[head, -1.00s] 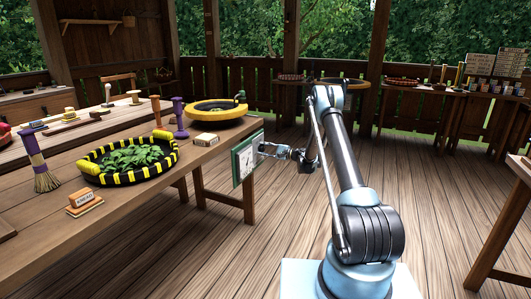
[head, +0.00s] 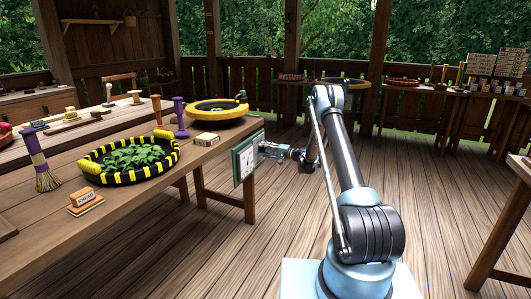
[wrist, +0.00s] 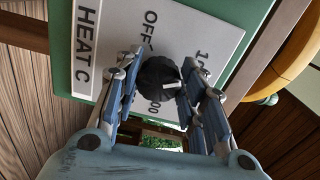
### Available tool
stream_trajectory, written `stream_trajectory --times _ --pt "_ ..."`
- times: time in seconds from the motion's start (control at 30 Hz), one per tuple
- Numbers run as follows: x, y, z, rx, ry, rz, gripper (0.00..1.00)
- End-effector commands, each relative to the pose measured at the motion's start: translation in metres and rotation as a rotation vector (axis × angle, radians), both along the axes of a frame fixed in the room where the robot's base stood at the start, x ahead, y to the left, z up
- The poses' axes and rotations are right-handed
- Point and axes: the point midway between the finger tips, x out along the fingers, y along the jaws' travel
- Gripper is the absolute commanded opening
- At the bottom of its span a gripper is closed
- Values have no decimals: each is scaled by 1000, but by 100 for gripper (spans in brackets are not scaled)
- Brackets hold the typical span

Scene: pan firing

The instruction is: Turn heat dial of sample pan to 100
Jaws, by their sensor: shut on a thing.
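The heat dial (wrist: 158,76) is a black round knob with a white mark, on a white plate (wrist: 85,80) lettered "HEAT C", with "OFF" and partly hidden numbers around the knob. The white mark is on the knob's right side in the wrist view, away from "OFF". My gripper (wrist: 157,84) has its fingers on both sides of the knob and is shut on it. In the head view my gripper (head: 262,148) is at the green-framed panel (head: 237,160) on the table's end. The sample pan (head: 130,175), black and yellow with green leaves, sits on the table nearby.
A yellow pan (head: 217,112) stands behind at the table's end. A brush (head: 43,170), wooden labelled blocks (head: 85,201) and purple-handled tools (head: 179,117) are on the table. The floor right of the table is open.

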Motion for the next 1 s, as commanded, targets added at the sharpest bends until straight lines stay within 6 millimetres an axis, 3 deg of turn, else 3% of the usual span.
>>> stream_trajectory --times 0.33,0.37,0.43,0.47,0.83,1.0 --pt "-2 1 -3 -5 -2 4 13" --pt "-1 1 -3 -5 -2 4 39" --pt "-1 1 -2 -5 -2 3 55" --pt "-1 1 -2 -5 -2 3 57" --pt "0 -3 -1 -2 -2 -1 57" --pt "-6 -19 -1 -1 -2 -2 57"
